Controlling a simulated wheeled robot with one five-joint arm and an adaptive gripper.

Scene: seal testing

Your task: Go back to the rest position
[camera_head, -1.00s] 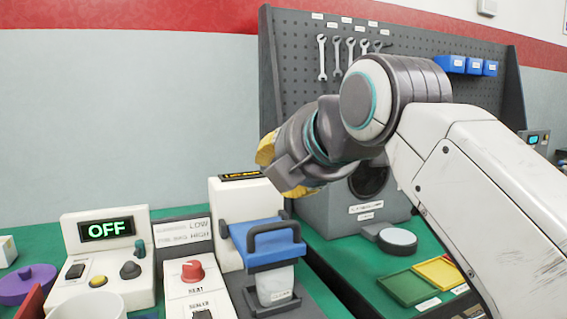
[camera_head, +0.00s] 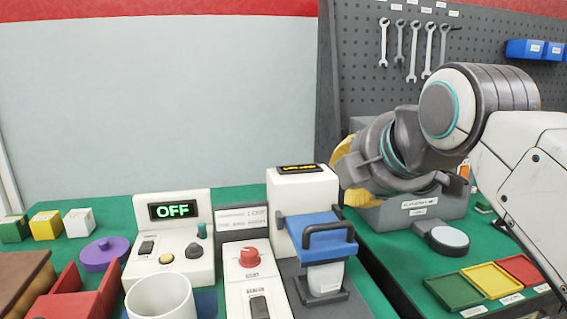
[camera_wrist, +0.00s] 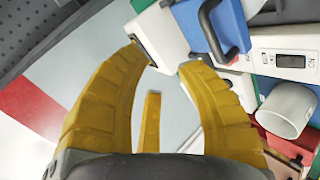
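My gripper (camera_wrist: 166,68) shows in the wrist view with its yellow fingers spread apart and nothing between them. In the head view my gripper (camera_head: 345,170) is mostly hidden behind my wrist; only parts of its yellow fingers show. It is up beside the white sealing machine with the blue top (camera_head: 318,232), to its right and apart from it in the picture. A clear-walled container (camera_head: 325,279) sits under the blue top.
A control box reading OFF (camera_head: 174,238), a red-knob panel (camera_head: 249,258) and a white cup (camera_head: 160,297) stand at the front. Green (camera_head: 453,291), yellow (camera_head: 491,279) and red (camera_head: 522,268) trays lie at the right. A pegboard with wrenches (camera_head: 412,52) stands behind.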

